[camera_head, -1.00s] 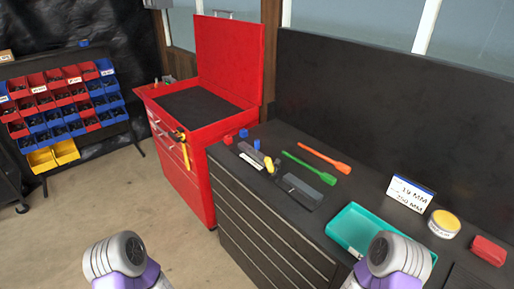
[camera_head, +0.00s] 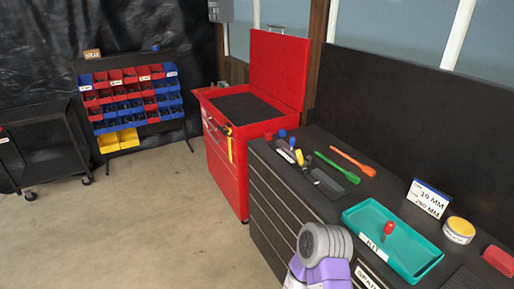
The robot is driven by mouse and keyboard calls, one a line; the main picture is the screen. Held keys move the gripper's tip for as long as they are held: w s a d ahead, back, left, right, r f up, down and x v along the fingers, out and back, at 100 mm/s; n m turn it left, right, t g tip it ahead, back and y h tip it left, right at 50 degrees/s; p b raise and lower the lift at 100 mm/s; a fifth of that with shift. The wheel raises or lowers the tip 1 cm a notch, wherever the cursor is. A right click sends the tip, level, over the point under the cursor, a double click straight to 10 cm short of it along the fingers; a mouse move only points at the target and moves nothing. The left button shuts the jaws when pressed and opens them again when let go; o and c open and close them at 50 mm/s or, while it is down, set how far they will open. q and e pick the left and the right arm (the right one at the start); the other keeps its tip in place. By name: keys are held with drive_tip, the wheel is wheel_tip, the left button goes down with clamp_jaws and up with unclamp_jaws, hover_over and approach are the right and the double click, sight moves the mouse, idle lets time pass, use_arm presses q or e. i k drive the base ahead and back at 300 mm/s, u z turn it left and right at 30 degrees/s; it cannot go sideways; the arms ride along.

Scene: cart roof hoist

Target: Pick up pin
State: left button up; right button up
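A red-knobbed piece (camera_head: 388,229) stands up in the teal tray (camera_head: 356,212) labelled KIT on the black bench. It may be the pin, but I cannot tell for certain. Small blue, red and yellow-tipped pieces sit at the bench's far left end, around a dark block (camera_head: 327,182). A yellow-tipped piece (camera_head: 299,157) is among them. My arm link (camera_head: 325,246) shows at the bottom, in front of the bench drawers. Neither gripper is in view.
A red tool cabinet (camera_head: 226,172) with a raised lid stands left of the bench. Green (camera_head: 338,168) and orange (camera_head: 352,161) tools lie on the bench top. A bin rack (camera_head: 128,103) and black cart (camera_head: 48,148) stand at left. The floor between is clear.

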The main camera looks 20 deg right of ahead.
sight(291, 143)
drive_tip(key=u, duration=0.4)
drive_tip(key=i, duration=1.3)
drive_tip(key=z, duration=0.4)
drive_tip(key=i, duration=1.3)
drive_tip(key=z, duration=1.2)
